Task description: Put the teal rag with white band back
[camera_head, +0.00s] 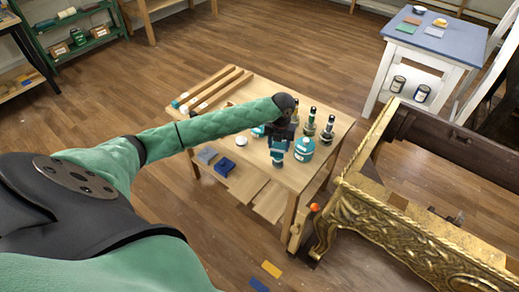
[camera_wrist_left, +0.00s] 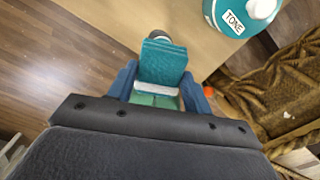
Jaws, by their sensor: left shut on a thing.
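In the left wrist view the teal rag with white band (camera_wrist_left: 163,62) is folded into a small block. My left gripper (camera_wrist_left: 164,95) is shut on it, with the white band between the fingers. In the head view my left gripper (camera_head: 279,150) is over the front right part of the wooden table (camera_head: 265,180), beside the teal jar. The rag shows there only as a small teal patch (camera_head: 277,163) at the fingertips. I cannot tell whether it touches the table. My right gripper is not in view.
A teal jar (camera_head: 304,150), labelled TONE in the left wrist view (camera_wrist_left: 240,14), stands close right of the gripper. Dark bottles (camera_head: 310,122) stand behind. A blue folded cloth (camera_head: 225,167) and a grey one (camera_head: 206,155) lie left.

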